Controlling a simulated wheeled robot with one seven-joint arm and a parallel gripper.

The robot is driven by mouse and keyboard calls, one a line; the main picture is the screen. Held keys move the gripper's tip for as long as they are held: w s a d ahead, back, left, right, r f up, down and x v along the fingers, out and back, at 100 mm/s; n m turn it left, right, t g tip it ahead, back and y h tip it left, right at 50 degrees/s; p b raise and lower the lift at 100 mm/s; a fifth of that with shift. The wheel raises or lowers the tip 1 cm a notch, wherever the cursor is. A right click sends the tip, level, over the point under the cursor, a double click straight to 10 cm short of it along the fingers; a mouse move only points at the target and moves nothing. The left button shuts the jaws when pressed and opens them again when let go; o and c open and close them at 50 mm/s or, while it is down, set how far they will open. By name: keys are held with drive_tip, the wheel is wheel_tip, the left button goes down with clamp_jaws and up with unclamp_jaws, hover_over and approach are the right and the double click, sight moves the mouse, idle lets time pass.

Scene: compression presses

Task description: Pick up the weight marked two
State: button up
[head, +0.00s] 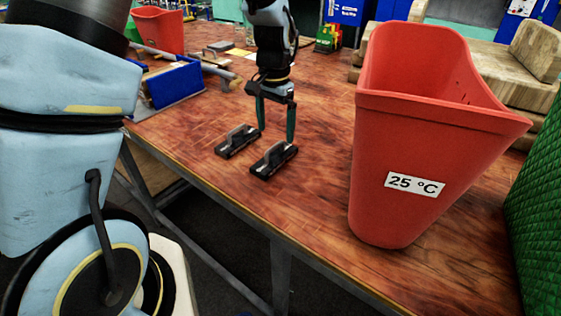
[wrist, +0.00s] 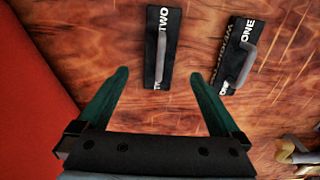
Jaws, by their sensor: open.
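The weight marked TWO (wrist: 162,48) is a flat black block with a grey handle, upper middle in the wrist view. The weight marked ONE (wrist: 237,55) lies to its right, slightly turned. In the head view both lie on the wooden table; the one nearer the red bin (head: 274,158) is the TWO weight, the other (head: 238,142) the ONE weight. My gripper (wrist: 158,73) is open and empty, with green fingers pointing down. In the wrist view its tips flank the near end of the TWO weight, above the table. Contact is not visible.
A large red bin labelled 25 °C (head: 410,125) stands right of the weights and fills the wrist view's left edge. A blue-sided holder (head: 174,84) and a hammer-like tool (head: 215,70) lie left. The table (head: 310,190) is clear around the weights.

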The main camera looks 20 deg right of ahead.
sight(275, 145)
drive_tip(key=shift+s+a+f+p, duration=0.1)
drive_tip(key=shift+f+p, duration=0.55)
drive_tip(key=shift+f, duration=1.5)
drive_tip(key=shift+s+a+f+p, duration=0.1)
drive_tip(key=shift+f+p, duration=0.5)
drive_tip(key=shift+f, duration=1.5)
clamp_jaws()
drive_tip(key=shift+w+d+r, duration=0.1)
